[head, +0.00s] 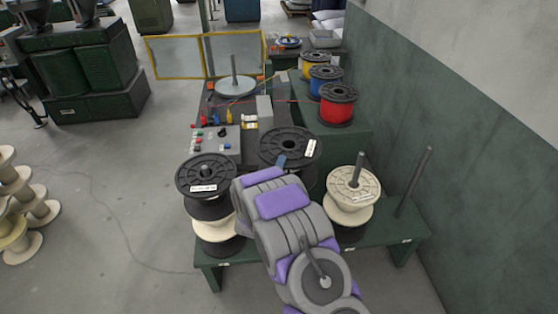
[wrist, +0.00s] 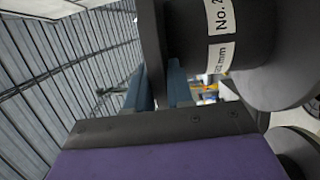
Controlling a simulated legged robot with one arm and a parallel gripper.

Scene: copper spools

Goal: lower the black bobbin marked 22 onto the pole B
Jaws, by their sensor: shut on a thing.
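In the head view, my gripper (head: 281,162) is shut on a black bobbin (head: 290,143) and holds it above the green bench. The bobbin's flange looks roughly level, with a white label at its right. In the wrist view, the gripper fingers (wrist: 160,88) pinch the flange of the bobbin (wrist: 192,38); its white label (wrist: 220,40) reads "No. 2", cut off. A bare upright pole (head: 413,182) stands at the right end of the bench. No pole letter is legible, so I cannot tell which is pole B. My arm hides the bench below the bobbin.
Another black bobbin (head: 207,175) sits over a cream spool (head: 215,228) on the left pole. Cream spools (head: 352,203) sit on a pole to the right. Behind stand red (head: 338,104), blue and yellow spools and a control panel (head: 215,143). A green wall borders the right.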

